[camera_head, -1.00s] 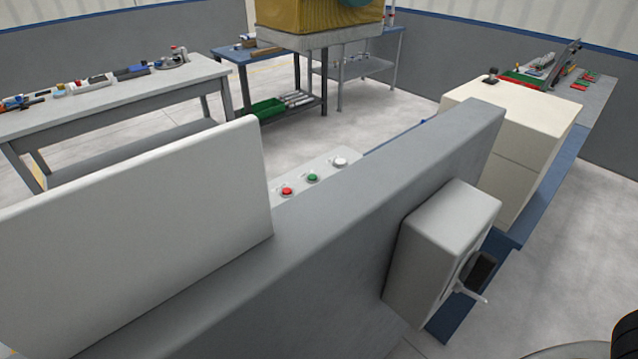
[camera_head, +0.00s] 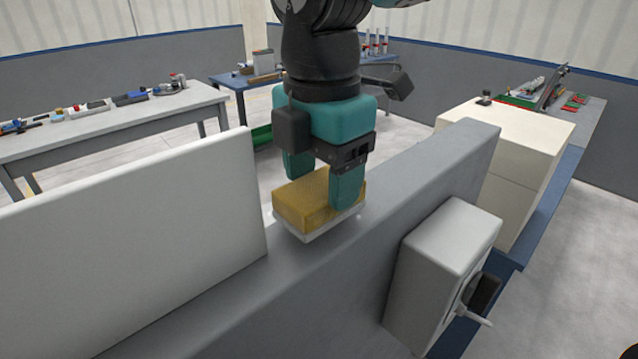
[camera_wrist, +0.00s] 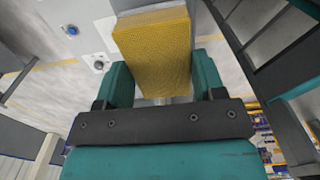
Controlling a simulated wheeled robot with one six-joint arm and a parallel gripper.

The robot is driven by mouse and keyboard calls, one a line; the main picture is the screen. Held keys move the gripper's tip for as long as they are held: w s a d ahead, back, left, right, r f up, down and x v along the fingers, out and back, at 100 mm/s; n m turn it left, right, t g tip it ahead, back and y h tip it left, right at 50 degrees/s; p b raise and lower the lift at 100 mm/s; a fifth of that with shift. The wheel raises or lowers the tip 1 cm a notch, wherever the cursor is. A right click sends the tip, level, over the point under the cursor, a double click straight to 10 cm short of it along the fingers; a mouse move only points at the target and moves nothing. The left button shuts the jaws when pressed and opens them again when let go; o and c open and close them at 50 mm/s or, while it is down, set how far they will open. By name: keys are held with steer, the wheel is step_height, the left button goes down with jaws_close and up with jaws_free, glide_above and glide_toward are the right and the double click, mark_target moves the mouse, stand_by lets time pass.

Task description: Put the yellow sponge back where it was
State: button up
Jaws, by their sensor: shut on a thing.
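The yellow sponge (camera_head: 305,203) has a pale layer on its underside. My gripper (camera_head: 322,188), with teal fingers, is shut on it from above, one finger on each side. In the head view the sponge appears over the top of the grey beam, just right of the white upright panel. I cannot tell whether its underside touches the beam. In the wrist view the sponge (camera_wrist: 153,48) sits between the two fingers of my gripper (camera_wrist: 162,80).
The grey beam (camera_head: 430,165) runs diagonally across. The white panel (camera_head: 130,230) stands at left, a grey box with a handle (camera_head: 440,265) at the beam's right side. A cream cabinet (camera_head: 520,150) is beyond. In the wrist view a blue button (camera_wrist: 72,30) shows on a grey panel.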

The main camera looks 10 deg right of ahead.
steer(key=shift+f, duration=1)
steer(key=shift+f, duration=0.15)
steer(key=o, duration=0.9)
